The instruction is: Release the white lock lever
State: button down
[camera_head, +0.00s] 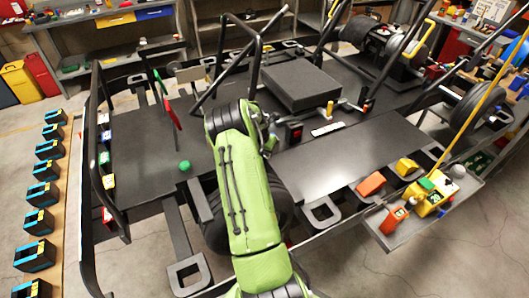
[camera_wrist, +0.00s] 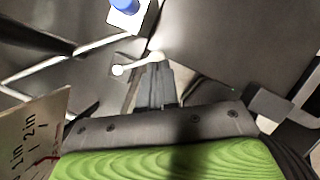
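The white lock lever (camera_wrist: 137,66) shows in the wrist view as a thin white bar with a round knob at its left end. Its right end lies at the fingertips of my gripper (camera_wrist: 157,72). The grey fingers are close together and look shut. I cannot tell whether they touch the lever or lie just behind it. A white block with a blue knob (camera_wrist: 126,8) is above the lever, at the top edge of the wrist view. In the head view my green arm covers the fingers, and I cannot make out the lever there.
The kart's dark floor panel (camera_head: 330,165) lies around my arm, with a raised black seat block (camera_head: 300,84) behind. Steel tubes rise at the back. A grey side tray (camera_head: 400,233) holds orange and yellow items. Blue-black holders (camera_head: 40,222) line the left bench.

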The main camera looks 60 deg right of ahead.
jog(key=shift+s+d+f, duration=0.1)
jog(key=shift+d, duration=0.3)
dwell(0.8)
